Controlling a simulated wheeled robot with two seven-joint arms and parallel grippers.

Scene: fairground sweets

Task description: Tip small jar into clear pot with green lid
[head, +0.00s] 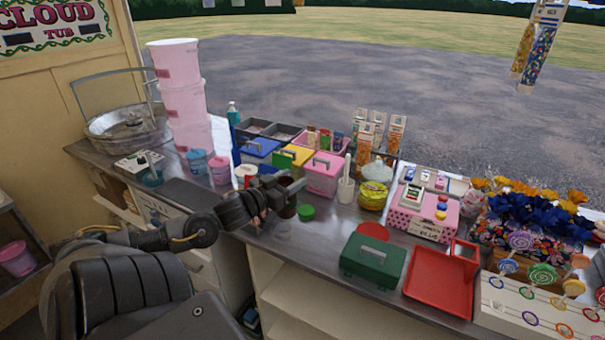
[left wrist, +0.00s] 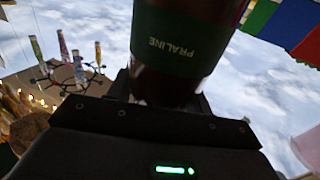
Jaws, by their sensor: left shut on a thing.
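My left gripper (head: 288,197) is shut on the small jar (head: 291,183), held above the counter. In the left wrist view the jar (left wrist: 178,45) is dark brown with a dark green label reading PRALINE, upside down in that picture. Its mouth and contents are hidden, and I cannot tell its exact tilt. A small clear pot (head: 283,230) stands on the metal counter just below the gripper; it is faint, and what is in it is unclear. A green lid (head: 306,212) lies on the counter beside it, to the right. My right gripper is not in view.
A dark green case (head: 372,262) and a red tray (head: 440,282) lie to the right. Pink buckets (head: 180,95) stack at the back left. Bare counter (head: 320,240) shows near the pot.

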